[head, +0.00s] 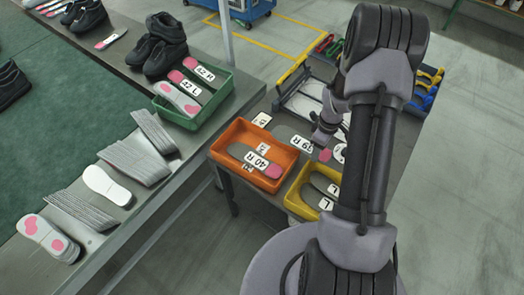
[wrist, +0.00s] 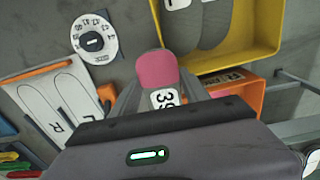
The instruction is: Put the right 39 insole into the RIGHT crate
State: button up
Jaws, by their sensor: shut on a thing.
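The right 39 insole, grey with a pink end and a "39 R" tag (head: 301,144), is between the fingers of my gripper (head: 321,138). Its pink end and part of the tag show in the wrist view (wrist: 157,70); the rest is hidden by my gripper (wrist: 160,98). My gripper is shut on it, beside the orange crate's far right side; its height above the table is unclear. The orange crate (head: 225,158) holds an insole tagged "40 R" (head: 258,161). It shows partly in the wrist view (wrist: 251,98). The yellow crate (head: 296,203) holds insoles with "L" tags (head: 326,204).
A round dial (wrist: 94,42) and a foot-measuring board (wrist: 62,100) lie on the table. At left, a bench holds a green crate (head: 222,105) with 42 insoles, black shoes (head: 160,45) and stacked insoles (head: 133,160).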

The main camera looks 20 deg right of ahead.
jog(key=w+a, duration=0.2)
jog(key=a, duration=0.2)
jog(key=w+a+f+b, duration=0.1)
jog(key=w+a, duration=0.2)
jog(key=a, duration=0.1)
jog(key=w+a+b, duration=0.1)
jog(key=w+a, duration=0.1)
jog(key=a, duration=0.2)
jog(key=shift+w+a+f, duration=0.15)
jog(key=shift+w+f, duration=0.1)
jog(key=shift+a+f, duration=0.1)
jog(key=shift+f, duration=0.1)
jog(key=shift+f+b, duration=0.7)
jog(key=shift+f, duration=0.85)
jog(key=shift+f+b, duration=0.55)
jog(key=shift+f, duration=0.05)
jog(key=o, duration=1.1)
